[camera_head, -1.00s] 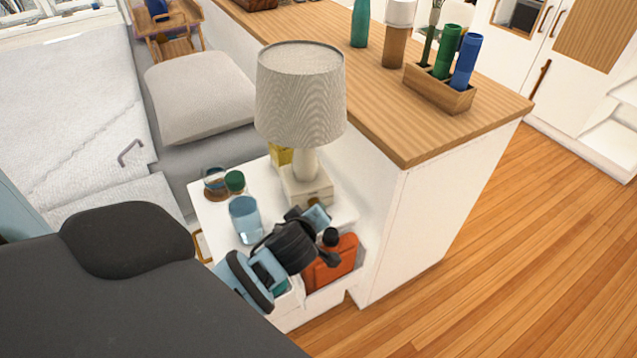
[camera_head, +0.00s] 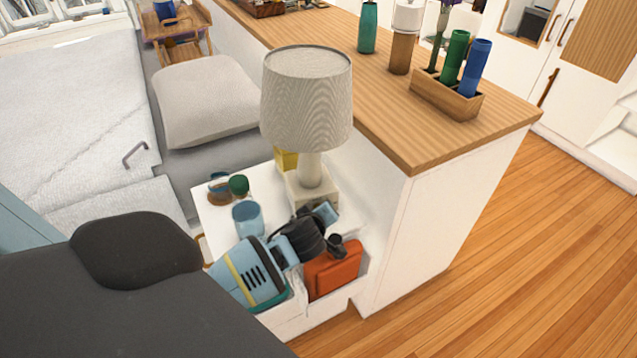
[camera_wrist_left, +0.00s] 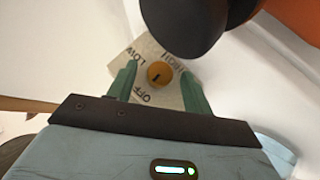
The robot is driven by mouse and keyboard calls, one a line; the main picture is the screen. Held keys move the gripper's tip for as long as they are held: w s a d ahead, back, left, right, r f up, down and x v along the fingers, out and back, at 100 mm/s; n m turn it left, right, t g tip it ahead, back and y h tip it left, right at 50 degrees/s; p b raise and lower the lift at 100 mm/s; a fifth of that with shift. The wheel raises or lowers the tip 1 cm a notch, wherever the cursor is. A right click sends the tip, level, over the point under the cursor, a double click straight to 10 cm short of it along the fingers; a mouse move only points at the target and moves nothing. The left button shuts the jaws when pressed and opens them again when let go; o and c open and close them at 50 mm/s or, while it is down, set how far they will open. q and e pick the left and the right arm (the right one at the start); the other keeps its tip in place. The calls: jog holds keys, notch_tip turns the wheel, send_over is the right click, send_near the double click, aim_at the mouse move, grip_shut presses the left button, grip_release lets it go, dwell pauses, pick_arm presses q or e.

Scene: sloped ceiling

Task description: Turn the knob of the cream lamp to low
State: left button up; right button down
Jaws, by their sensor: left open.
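The cream lamp (camera_head: 305,98) stands upright on the white nightstand (camera_head: 215,215), with a grey-white shade and a pale block base (camera_head: 300,192). In the left wrist view its round brown knob (camera_wrist_left: 159,73) sits on a cream plate (camera_wrist_left: 150,57) lettered LOW, HIGH and OFF. A short dark mark shows on the knob; its exact setting is hard to tell. My left gripper (camera_wrist_left: 157,76) is open, its green fingers on either side of the knob with gaps. In the head view the gripper (camera_head: 325,213) is at the lamp base, its fingertips hidden. My right gripper is not in view.
An orange container (camera_head: 333,270) with a dark cap stands in an open drawer close to my left arm. A blue cup (camera_head: 247,219) and a green-topped item (camera_head: 239,186) are on the nightstand. The wooden counter (camera_head: 400,125) rises behind; a bed is left.

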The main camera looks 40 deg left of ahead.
pick_arm(q)
jog(key=c, duration=1)
jog(key=shift+o, duration=0.2)
